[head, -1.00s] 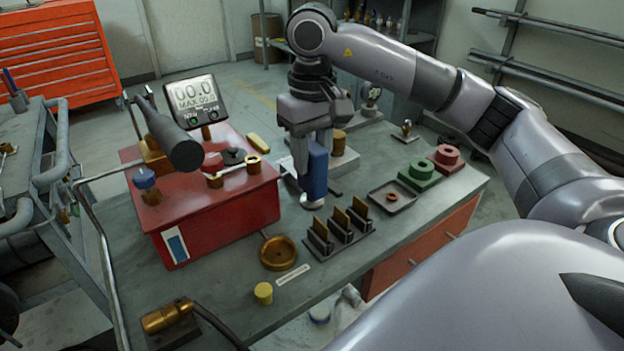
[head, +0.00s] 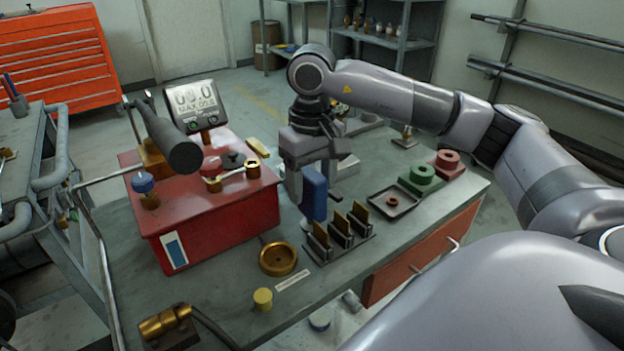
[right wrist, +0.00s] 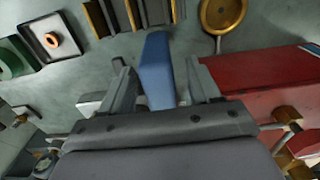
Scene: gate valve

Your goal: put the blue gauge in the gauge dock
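The blue gauge (head: 314,195) is a blue, roughly upright block at my right gripper (head: 303,180), just right of the red box. In the right wrist view the gauge (right wrist: 157,72) lies between the two fingers of the right gripper (right wrist: 163,85), which appear shut on it. Its lower end is beside the black rack, and I cannot tell whether it touches the bench. I cannot tell for sure which fixture is the gauge dock. My left gripper is not in view.
The red box (head: 215,225) with valve parts and a display (head: 196,103) stands left. The black slotted rack (head: 340,245) and brass dish (head: 278,258) are in front. A dark tray (head: 394,203), green block (head: 420,180) and red block (head: 446,163) are right.

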